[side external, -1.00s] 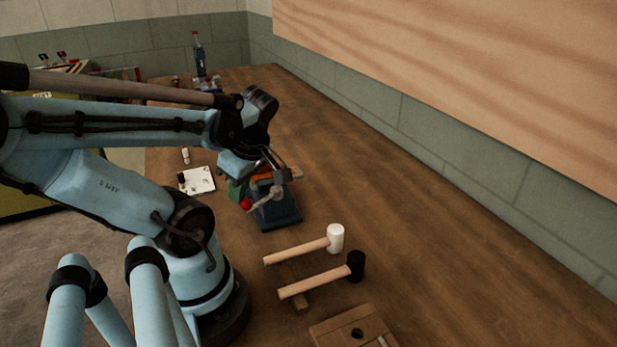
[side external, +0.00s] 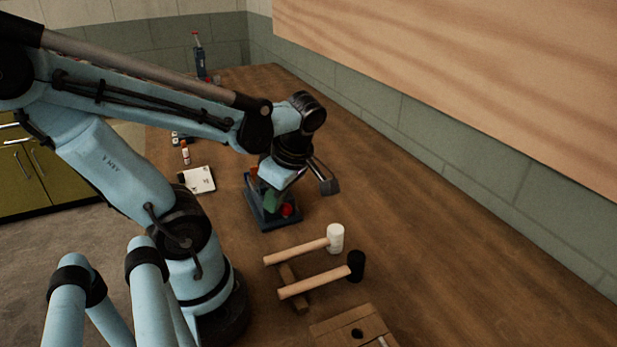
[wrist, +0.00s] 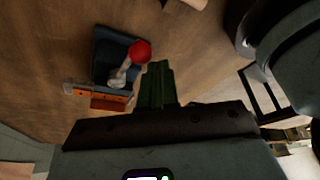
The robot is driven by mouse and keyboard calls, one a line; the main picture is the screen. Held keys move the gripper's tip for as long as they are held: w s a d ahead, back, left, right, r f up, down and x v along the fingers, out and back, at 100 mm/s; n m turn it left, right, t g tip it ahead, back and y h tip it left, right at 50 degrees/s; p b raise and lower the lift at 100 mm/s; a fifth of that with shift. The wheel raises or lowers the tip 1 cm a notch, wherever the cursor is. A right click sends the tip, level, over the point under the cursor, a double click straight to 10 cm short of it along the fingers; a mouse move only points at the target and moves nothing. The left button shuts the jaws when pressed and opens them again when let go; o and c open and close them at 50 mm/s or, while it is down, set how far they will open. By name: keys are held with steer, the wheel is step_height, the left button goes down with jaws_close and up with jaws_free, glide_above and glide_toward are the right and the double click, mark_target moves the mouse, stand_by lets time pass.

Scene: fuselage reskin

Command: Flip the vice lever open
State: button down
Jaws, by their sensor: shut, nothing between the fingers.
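The vice (side external: 262,217) stands on the bench, with a dark blue base and an orange jaw part that shows in the wrist view (wrist: 108,103). Its pale grey lever (wrist: 121,74) ends in a red ball (wrist: 139,52). In the side view the red ball (side external: 286,210) is at the right front of the vice, low over the base. My gripper (side external: 272,200) has green fingers, shut and empty, beside the red ball. In the wrist view the gripper fingertips (wrist: 158,66) are just right of the ball; contact is unclear. My wrist hides much of the vice in the side view.
A white-headed mallet (side external: 335,238) and a black-headed mallet (side external: 355,266) lie in front of the vice. A wooden block with a hole (side external: 350,335) is nearer the camera. A white card (side external: 200,180) and a small bottle (side external: 185,153) are at left.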

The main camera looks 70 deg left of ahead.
steer(key=shift+w+d, duration=0.15)
steer(key=shift+w, duration=0.4)
steer(key=shift+w+d, duration=0.15)
steer(key=shift+w, duration=0.45)
steer(key=shift+r, duration=0.1)
steer(key=shift+s+r, duration=0.55)
steer(key=shift+s, duration=1.85)
steer(key=w+r, duration=0.3)
steer(key=r, duration=0.6)
steer(key=shift+w+r, duration=0.2)
steer(key=shift+w, duration=0.1)
steer(key=shift+a, duration=0.1)
